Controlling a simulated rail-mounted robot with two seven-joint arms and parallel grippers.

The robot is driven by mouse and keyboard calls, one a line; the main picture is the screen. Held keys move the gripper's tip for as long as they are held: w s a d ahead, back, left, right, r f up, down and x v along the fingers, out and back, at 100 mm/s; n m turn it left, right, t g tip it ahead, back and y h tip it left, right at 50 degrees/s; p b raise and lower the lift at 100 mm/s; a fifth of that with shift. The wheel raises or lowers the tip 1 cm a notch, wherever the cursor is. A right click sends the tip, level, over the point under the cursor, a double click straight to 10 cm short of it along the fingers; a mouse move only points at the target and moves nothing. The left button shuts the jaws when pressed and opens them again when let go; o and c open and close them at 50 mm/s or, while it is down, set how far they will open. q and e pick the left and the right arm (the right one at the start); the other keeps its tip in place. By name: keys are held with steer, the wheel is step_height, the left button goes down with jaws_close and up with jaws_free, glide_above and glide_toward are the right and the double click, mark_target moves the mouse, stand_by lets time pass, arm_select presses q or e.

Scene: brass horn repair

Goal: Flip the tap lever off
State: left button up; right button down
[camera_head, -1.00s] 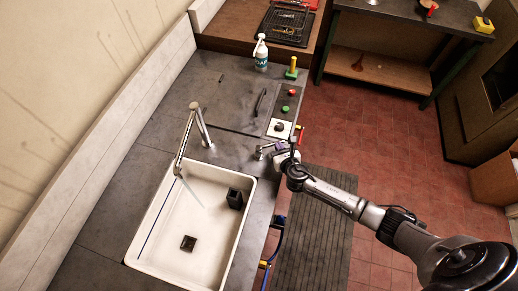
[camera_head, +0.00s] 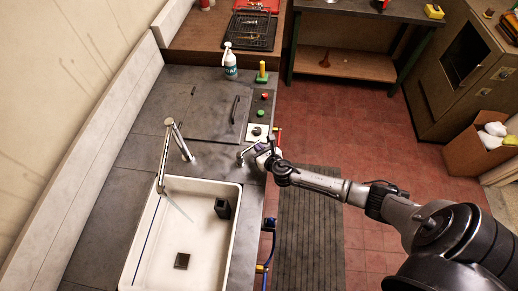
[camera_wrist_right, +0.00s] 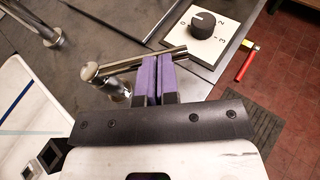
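The tap is a chrome spout (camera_head: 166,150) at the back edge of the white sink. A thin pale streak like running water (camera_head: 180,208) shows below its end. The tap lever (camera_head: 244,152) is a small chrome bar on a short post to the right; it also shows in the right wrist view (camera_wrist_right: 120,66). My right gripper (camera_head: 262,155) is at the lever's free end. In the right wrist view its purple fingers (camera_wrist_right: 159,60) are together, their tips overlapping the bar, which runs across them. Exact contact is hard to tell. My left gripper is out of view.
The white sink (camera_head: 150,268) holds a dark block (camera_head: 222,208). Beyond the lever are a dial (camera_wrist_right: 208,22) on a white plate, green and red buttons (camera_head: 263,104), and a spray bottle (camera_head: 230,62).

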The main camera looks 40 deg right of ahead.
steer(key=shift+d, duration=0.1)
steer(key=shift+s+r, duration=0.1)
steer(key=shift+s, duration=0.05)
steer(key=p+v, duration=0.3)
steer(key=v, duration=0.1)
steer(key=shift+s+d+r, duration=0.1)
steer(key=shift+r, duration=0.05)
steer(key=v, duration=0.9)
steer(key=shift+s+d+b, duration=0.3)
steer(key=shift+s+b, duration=0.05)
steer(key=shift+b, duration=0.1)
steer(key=shift+m, duration=0.3)
